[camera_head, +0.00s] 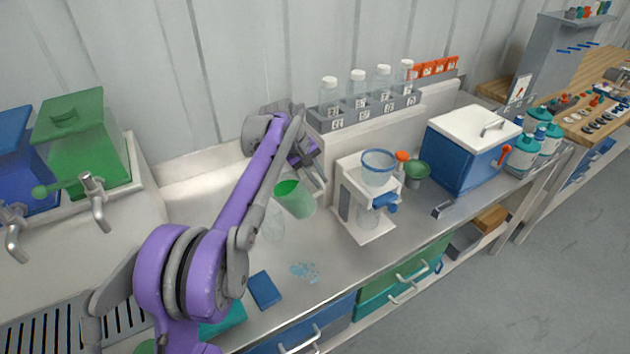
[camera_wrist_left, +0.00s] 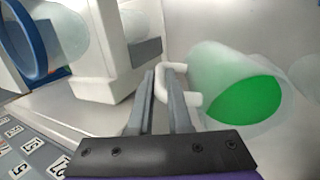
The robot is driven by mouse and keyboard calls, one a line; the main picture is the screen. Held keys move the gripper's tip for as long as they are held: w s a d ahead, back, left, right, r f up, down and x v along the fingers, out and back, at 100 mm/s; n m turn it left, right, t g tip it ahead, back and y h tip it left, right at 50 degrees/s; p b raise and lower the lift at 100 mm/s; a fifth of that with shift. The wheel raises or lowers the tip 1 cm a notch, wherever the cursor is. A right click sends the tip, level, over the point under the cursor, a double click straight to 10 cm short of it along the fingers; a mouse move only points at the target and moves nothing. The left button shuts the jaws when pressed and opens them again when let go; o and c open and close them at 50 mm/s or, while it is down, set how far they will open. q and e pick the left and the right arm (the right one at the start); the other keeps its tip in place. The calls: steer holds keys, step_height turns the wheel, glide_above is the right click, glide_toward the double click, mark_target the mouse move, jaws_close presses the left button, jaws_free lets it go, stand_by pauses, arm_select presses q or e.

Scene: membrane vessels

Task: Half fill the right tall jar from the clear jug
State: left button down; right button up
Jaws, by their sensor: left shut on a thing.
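The clear jug (camera_head: 297,203) holds green liquid and looks tilted beside the left arm in the head view. In the left wrist view the jug (camera_wrist_left: 212,72) shows its green liquid at its wide end. My left gripper (camera_wrist_left: 160,78) is shut on the jug's pale handle (camera_wrist_left: 188,98). In the head view the gripper (camera_head: 314,180) is partly hidden by my arm. A clear glass vessel (camera_head: 273,224) stands close to the jug, partly behind my arm. I cannot tell whether it is the right tall jar, or whether it holds liquid. My right gripper is not in view.
A white stand with a blue-rimmed vessel (camera_head: 378,170) is right of the jug. A rack of capped bottles (camera_head: 362,120) is behind. A blue cooler (camera_head: 466,150) stands further right. A light-blue puddle-like patch (camera_head: 305,271) and a blue block (camera_head: 264,290) lie near the front edge.

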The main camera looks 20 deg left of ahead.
arm_select(q)
steer(key=shift+w+d+r, duration=0.15)
steer(key=shift+w, duration=0.2)
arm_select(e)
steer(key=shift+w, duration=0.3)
arm_select(q)
steer(key=shift+s+r, duration=0.1)
steer(key=shift+s, duration=0.1)
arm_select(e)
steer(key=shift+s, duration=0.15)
arm_select(q)
steer(key=shift+r+t+h, duration=0.15)
steer(key=shift+t+h, duration=0.25)
steer(key=shift+h, duration=0.2)
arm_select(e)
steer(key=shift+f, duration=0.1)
arm_select(q)
steer(key=shift+s+a+r+t+h+b, duration=0.3)
steer(key=shift+a+r+t+h, duration=0.3)
steer(key=shift+h, duration=0.4)
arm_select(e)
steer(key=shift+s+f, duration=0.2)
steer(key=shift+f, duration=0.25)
